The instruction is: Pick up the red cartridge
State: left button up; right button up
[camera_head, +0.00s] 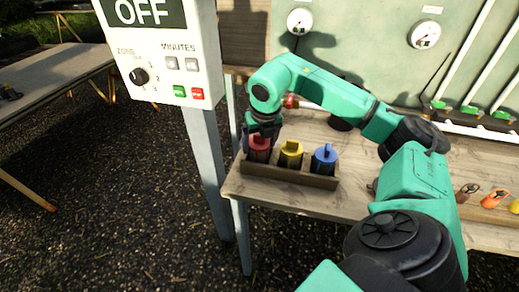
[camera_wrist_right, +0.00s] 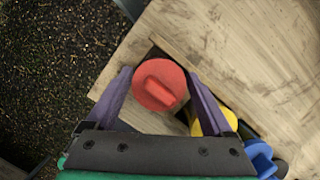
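The red cartridge (camera_head: 259,147) stands upright in the left slot of a wooden rack (camera_head: 312,180) at the table's left end. A yellow cartridge (camera_head: 291,152) and a blue cartridge (camera_head: 325,157) stand in the slots to its right. My right gripper (camera_head: 262,130) is directly above the red cartridge. In the right wrist view the gripper's two fingers are open on either side of the red cap (camera_wrist_right: 158,86), with visible gaps. The yellow cap (camera_wrist_right: 212,118) and blue cap (camera_wrist_right: 260,156) show beside and below the right finger. My left gripper is not in view.
A control box (camera_head: 165,60) reading OFF stands on a post left of the table. A wall panel with gauges (camera_head: 423,35) rises behind. Several tools (camera_head: 494,198) lie on the table's right.

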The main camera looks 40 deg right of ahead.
jog(key=c, duration=0.9)
jog(key=shift+a+r, duration=0.1)
notch_tip(320, 180, up, 12)
jog(key=shift+f+p, duration=0.15)
jog(key=shift+p, duration=0.5)
notch_tip(320, 180, up, 8)
jog(key=p, duration=0.5)
jog(key=shift+r, duration=0.2)
jog(key=shift+f, duration=0.1)
